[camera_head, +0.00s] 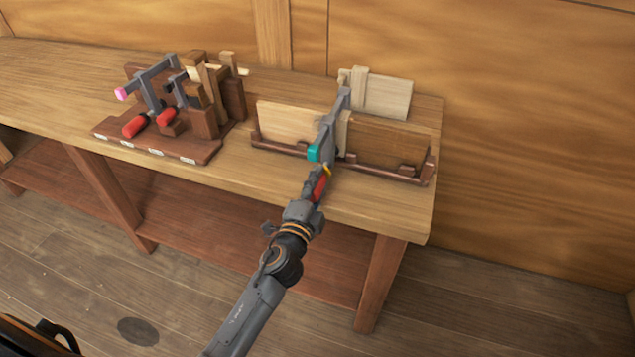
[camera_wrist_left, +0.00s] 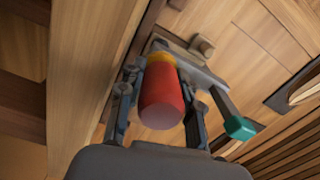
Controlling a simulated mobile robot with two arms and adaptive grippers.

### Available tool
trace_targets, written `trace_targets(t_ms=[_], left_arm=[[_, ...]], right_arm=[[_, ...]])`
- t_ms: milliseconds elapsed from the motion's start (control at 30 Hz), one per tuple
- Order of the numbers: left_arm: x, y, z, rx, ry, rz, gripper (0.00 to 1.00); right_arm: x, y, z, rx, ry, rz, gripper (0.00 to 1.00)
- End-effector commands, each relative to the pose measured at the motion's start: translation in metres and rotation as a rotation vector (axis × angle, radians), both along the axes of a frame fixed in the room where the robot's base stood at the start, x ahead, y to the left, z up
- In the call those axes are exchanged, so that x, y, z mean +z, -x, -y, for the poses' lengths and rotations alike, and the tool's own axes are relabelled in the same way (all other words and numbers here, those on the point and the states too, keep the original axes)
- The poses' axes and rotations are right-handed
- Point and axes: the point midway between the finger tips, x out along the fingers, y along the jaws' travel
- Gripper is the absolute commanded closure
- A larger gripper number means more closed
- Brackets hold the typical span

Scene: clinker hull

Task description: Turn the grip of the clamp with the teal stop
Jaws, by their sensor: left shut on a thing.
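The clamp with the teal stop has a grey bar (camera_head: 327,130) that spans the boards at the right of the bench. Its teal stop (camera_head: 314,153) is at the near end of the bar and also shows in the wrist view (camera_wrist_left: 239,128). Its red grip (camera_wrist_left: 161,98) with a yellow collar (camera_wrist_left: 163,58) points toward the wrist camera. My left gripper (camera_head: 317,188) is shut on the red grip, one finger on each side of it. The gripper partly covers the grip in the head view. My right gripper is not in view.
A light board (camera_head: 288,121) and a dark board (camera_head: 388,143) stand in a low brown rack (camera_head: 277,146). A pale panel (camera_head: 387,97) stands behind. At the left, a dark base (camera_head: 190,150) holds other red-gripped clamps, one with a pink stop (camera_head: 121,94). The bench's left end is clear.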

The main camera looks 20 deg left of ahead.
Motion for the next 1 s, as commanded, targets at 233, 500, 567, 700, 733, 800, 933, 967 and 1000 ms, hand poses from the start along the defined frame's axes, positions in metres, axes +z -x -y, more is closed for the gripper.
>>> trace_targets(t_ms=[233,500,567,700,733,800,933,967,1000], left_arm=[[-0.0015,0.0005,0.0002,-0.001,0.001,-0.003,0.55],[-0.0018,0.0006,0.0002,-0.001,0.002,-0.003,0.42],[-0.002,0.0006,0.0002,-0.001,0.002,-0.004,0.42],[-0.0021,0.0006,0.0001,-0.001,0.022,-0.005,0.42],[-0.0021,0.0007,0.0001,-0.001,0.036,-0.006,0.42],[-0.0019,0.0007,0.0004,-0.003,0.09,-0.009,0.42],[-0.001,0.0007,0.0008,-0.008,0.259,-0.016,0.42],[-0.0007,0.0006,0.0008,-0.009,0.307,-0.017,0.42],[-0.0001,0.0005,0.0006,-0.011,0.371,-0.019,0.42]], right_arm=[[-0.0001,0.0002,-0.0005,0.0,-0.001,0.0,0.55],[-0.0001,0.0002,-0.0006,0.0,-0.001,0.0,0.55],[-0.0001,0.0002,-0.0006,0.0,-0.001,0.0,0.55],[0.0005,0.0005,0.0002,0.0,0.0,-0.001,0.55],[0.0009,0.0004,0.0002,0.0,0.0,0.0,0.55],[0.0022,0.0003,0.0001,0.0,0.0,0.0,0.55],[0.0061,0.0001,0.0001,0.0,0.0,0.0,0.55],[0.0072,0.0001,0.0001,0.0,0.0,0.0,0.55],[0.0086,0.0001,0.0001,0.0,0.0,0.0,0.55]])
